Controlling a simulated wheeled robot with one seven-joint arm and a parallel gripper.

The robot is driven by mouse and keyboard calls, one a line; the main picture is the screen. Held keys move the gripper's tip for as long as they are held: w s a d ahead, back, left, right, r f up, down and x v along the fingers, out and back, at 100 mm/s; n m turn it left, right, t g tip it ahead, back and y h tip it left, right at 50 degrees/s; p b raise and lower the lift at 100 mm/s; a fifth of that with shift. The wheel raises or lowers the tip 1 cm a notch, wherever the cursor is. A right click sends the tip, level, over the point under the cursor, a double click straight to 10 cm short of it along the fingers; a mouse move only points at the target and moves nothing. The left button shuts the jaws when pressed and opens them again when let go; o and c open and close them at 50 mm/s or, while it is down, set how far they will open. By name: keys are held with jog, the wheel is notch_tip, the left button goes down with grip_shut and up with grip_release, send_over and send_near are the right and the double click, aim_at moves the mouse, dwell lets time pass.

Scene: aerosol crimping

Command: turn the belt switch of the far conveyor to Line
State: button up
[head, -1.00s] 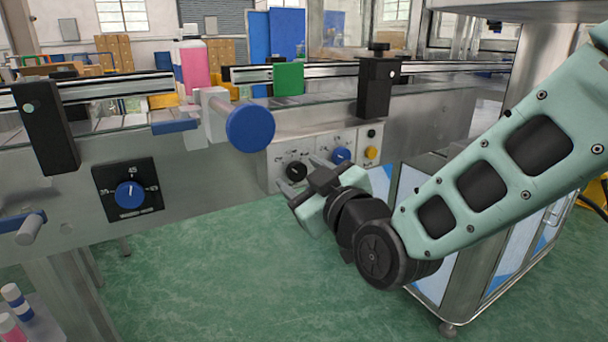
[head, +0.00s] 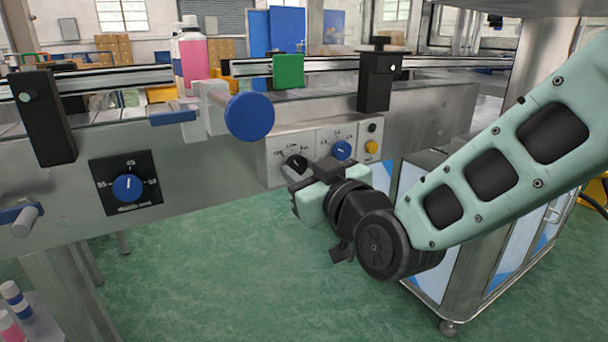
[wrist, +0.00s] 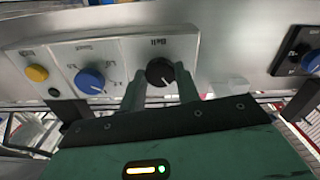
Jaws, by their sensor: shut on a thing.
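The belt switch is a black round knob (head: 297,162) on the grey control panel (head: 276,174) of the conveyor. In the wrist view the same knob (wrist: 160,72) sits under the label "Belt" and carries a white pointer mark. My gripper (wrist: 161,80) has a finger on each side of the knob and is shut on it. In the head view my gripper (head: 302,178) reaches the panel from the lower right and covers the knob's lower part. The labels around the knob are too small to read surely, so I cannot tell its setting.
A blue knob (head: 341,150) and a yellow button (head: 372,147) sit to the right on the panel. A blue dial (head: 127,187) is further left. A blue round handwheel (head: 249,116) juts out above the panel. Green floor below is clear.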

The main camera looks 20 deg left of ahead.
jog(key=m+b, duration=0.1)
jog(key=m, duration=0.2)
jog(key=shift+m+b, duration=0.5)
jog(key=shift+m, duration=1.4)
jog(key=o, duration=1)
jog(key=b+v, duration=0.6)
jog(key=v, duration=1.1)
jog(key=shift+s+d, duration=0.1)
jog(key=shift+d, duration=0.1)
